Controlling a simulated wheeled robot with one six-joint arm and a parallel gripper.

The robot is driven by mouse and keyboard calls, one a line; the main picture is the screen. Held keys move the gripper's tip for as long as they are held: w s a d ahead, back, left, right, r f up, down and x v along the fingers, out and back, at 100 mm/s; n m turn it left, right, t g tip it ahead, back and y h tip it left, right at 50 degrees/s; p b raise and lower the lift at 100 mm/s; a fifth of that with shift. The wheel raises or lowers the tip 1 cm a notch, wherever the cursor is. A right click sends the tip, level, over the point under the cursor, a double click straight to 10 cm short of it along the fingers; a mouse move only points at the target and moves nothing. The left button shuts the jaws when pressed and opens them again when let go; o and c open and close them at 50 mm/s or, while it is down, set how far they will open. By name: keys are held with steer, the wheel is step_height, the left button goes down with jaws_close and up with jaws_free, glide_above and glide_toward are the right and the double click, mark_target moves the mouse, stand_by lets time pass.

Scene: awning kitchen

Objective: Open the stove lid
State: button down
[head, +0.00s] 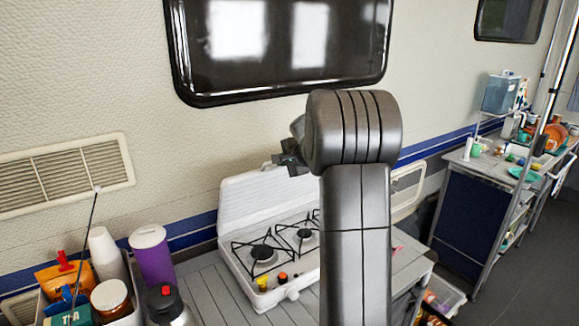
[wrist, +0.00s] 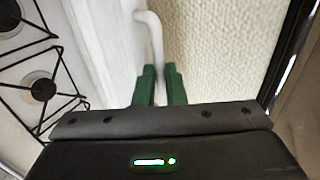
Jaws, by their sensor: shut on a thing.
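The white stove (head: 283,297) sits on a grey slatted counter, with its black-grated burners uncovered. Its white lid (head: 245,202) stands raised along the back, close to the wall. My gripper (head: 289,158) is at the lid's top edge, partly hidden by my arm. In the wrist view, the green fingers of my gripper (wrist: 158,78) are shut on the lid's white handle (wrist: 152,36). The lid (wrist: 103,35) lies left of the handle there, and the burners (wrist: 40,88) are further left. My arm hides the right part of the stove and lid in the head view.
The textured wall (head: 235,140) is right behind the lid, with a dark window (head: 285,45) above. A purple cup (head: 152,257), a kettle (head: 168,305) and a bin of containers stand left of the stove. A cluttered shelf unit (head: 465,215) is at right.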

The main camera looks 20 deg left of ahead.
steer(key=w+a+r+g+h+p, duration=0.2)
steer(key=w+a, duration=0.6)
steer(key=a, duration=0.4)
steer(key=shift+r+g+h, duration=0.3)
steer(key=shift+r+h, duration=0.5)
steer(key=shift+r, duration=0.05)
steer(key=c, duration=1.5)
jaws_free()
steer(key=b+v, duration=0.2)
steer(key=v, duration=1.1)
steer(key=shift+d+r, duration=0.25)
steer(key=shift+r, duration=0.05)
steer(key=shift+s, duration=0.1)
